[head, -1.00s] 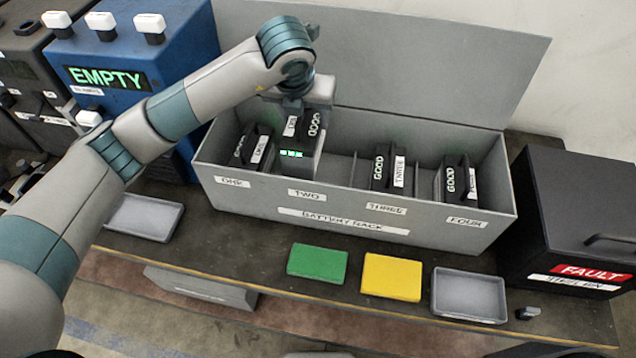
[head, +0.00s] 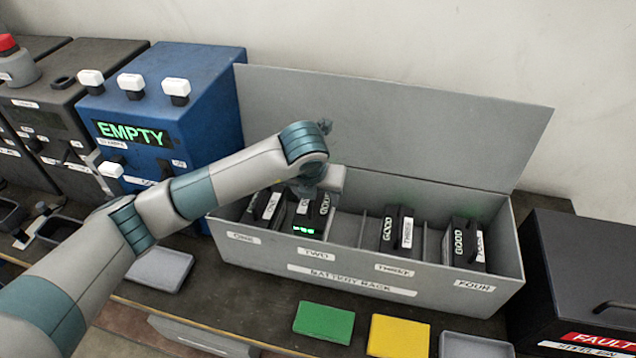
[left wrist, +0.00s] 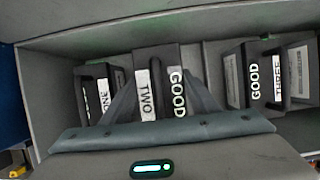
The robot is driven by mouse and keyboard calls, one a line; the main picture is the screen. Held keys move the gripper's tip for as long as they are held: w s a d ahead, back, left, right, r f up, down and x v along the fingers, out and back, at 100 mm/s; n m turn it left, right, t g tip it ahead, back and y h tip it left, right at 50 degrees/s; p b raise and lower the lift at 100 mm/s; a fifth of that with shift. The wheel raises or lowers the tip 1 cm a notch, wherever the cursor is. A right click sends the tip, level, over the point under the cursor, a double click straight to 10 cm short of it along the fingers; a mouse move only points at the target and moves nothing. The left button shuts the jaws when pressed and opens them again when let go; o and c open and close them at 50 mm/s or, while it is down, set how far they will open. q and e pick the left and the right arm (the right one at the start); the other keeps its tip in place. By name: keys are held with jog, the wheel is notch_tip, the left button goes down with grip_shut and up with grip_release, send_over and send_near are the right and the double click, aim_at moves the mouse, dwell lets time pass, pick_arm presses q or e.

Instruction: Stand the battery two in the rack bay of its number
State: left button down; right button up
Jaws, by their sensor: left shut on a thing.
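Battery two (head: 310,214) is a dark block marked GOOD with a lit green strip. It stands upright in the rack's bay labelled TWO, its lower part hidden by the front wall. My left gripper (head: 318,190) is shut on it from above; its fingers are mostly hidden in the head view. In the left wrist view the fingers flank the top of battery two (left wrist: 159,85), where TWO and GOOD read clearly. The grey battery rack (head: 360,284) has bays labelled ONE, TWO, THREE and FOUR. My right gripper is not in view.
Batteries one (head: 264,206), three (head: 396,232) and four (head: 466,243) stand in their bays. The raised lid (head: 400,120) is behind. A blue EMPTY box (head: 160,110) is left, a black FAULT box (head: 585,270) right. Green (head: 323,322) and yellow (head: 398,336) pads lie in front.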

aim_at(318, 205)
pick_arm(q)
jog(key=shift+w+d+f, duration=0.1)
jog(key=shift+f, duration=0.2)
jog(key=shift+f+p, duration=0.85)
jog(key=shift+f, duration=1.05)
jog(key=shift+f, duration=0.1)
jog(key=c, duration=0.7)
grip_release()
jog(key=shift+f, duration=0.1)
jog(key=shift+s, duration=0.2)
